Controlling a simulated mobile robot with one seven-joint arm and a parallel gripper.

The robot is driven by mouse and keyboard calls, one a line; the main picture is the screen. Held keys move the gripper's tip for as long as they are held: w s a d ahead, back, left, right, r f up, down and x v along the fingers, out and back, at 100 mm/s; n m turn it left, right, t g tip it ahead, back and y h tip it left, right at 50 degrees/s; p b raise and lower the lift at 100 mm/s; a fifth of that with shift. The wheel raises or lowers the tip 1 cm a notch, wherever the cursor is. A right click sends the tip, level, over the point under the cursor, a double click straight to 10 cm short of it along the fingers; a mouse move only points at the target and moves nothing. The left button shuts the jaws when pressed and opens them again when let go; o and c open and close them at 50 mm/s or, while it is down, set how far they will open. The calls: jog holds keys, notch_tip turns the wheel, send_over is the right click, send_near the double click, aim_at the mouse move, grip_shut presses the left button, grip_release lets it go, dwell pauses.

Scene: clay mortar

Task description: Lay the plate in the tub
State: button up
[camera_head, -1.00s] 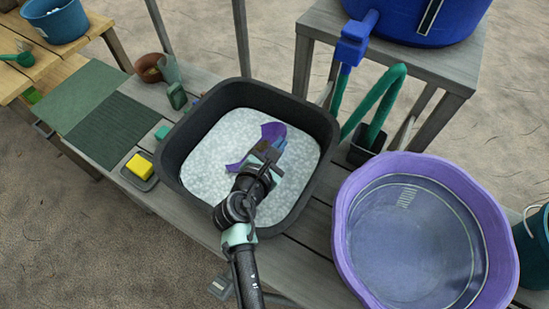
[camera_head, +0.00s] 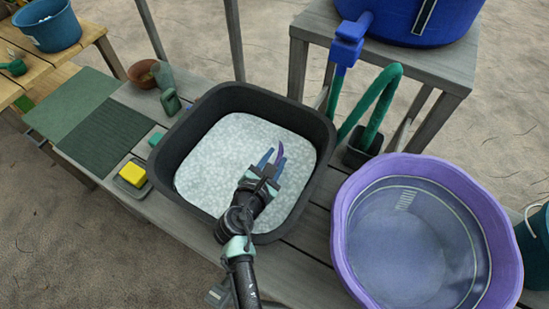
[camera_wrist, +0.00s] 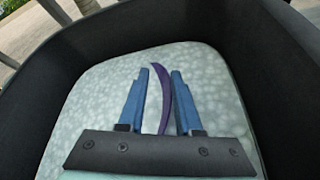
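The purple plate (camera_wrist: 160,85) shows only as a narrow curved sliver between my two blue fingers, in the black tub (camera_head: 172,160). It also shows in the head view (camera_head: 280,150). The rest of it is hidden, and whether it is under the pale foam is unclear. My gripper (camera_wrist: 158,72) points down into the black tub, its fingers apart on either side of the sliver. A gap shows between the left finger and the plate; contact at the right finger is unclear. My gripper also shows in the head view (camera_head: 271,155).
A purple tub (camera_head: 345,215) with clear water stands to the right. A yellow sponge (camera_head: 132,173) on a small dish and a dark green mat (camera_head: 98,135) lie to the left. A green hose (camera_head: 378,105) and a blue barrel (camera_head: 415,22) are behind on the right.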

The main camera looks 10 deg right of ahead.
jog(key=shift+r, duration=0.35)
jog(key=p+v, duration=0.1)
jog(key=v, duration=0.6)
jog(key=w+r+m+t+y, duration=0.1)
jog(key=w+r+m+t, duration=0.2)
jog(key=r, duration=0.7)
jog(key=w+a+r+m+t, duration=0.1)
jog(key=w+r+m, duration=0.1)
jog(key=r+m, duration=0.6)
jog(key=w+r+m+t+y, duration=0.1)
jog(key=w+r+m+t, duration=0.15)
jog(key=r, duration=0.85)
jog(key=s+r+m+t+y, duration=0.1)
jog(key=s+r+m+t, duration=0.2)
jog(key=r, duration=0.8)
jog(key=s+r+m+t+y, duration=0.1)
jog(key=s+r+m+t, duration=0.2)
jog(key=r, duration=0.8)
jog(key=s+r+m+t+y, duration=0.2)
jog(key=s+r+m, duration=0.4)
jog(key=s+r, duration=0.4)
jog(key=shift+a+r+t, duration=0.4)
jog(key=shift+r+t, duration=0.15)
